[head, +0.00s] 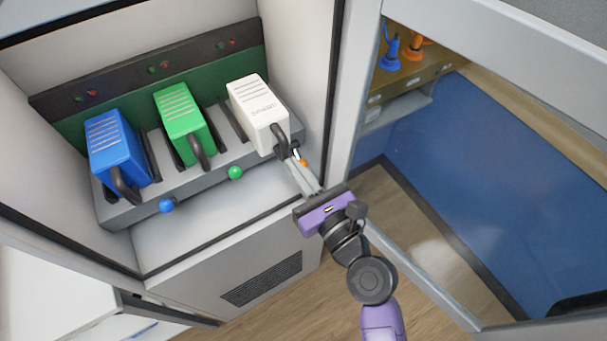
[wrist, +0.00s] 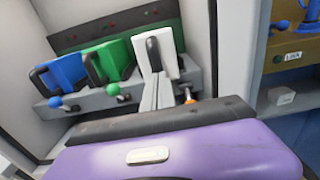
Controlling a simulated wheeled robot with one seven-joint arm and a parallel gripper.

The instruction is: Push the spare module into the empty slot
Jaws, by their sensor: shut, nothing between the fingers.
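The white spare module (head: 258,110) with a dark handle stands in the rightmost position of the grey rack (head: 150,207) inside the cabinet. It also shows in the wrist view (wrist: 158,48), behind my fingertips. The blue module (head: 115,145) and the green module (head: 182,118) stand to its left. My gripper (head: 296,158) is shut and empty. Its fingertips are at or very near the white module's handle; I cannot tell if they touch. An orange knob (head: 303,163) is partly hidden beside my fingers. How deep the white module sits is hard to tell.
A blue knob (head: 166,206) and a green knob (head: 235,172) stick out at the rack's front. The cabinet's right wall (head: 297,70) is close to my gripper.

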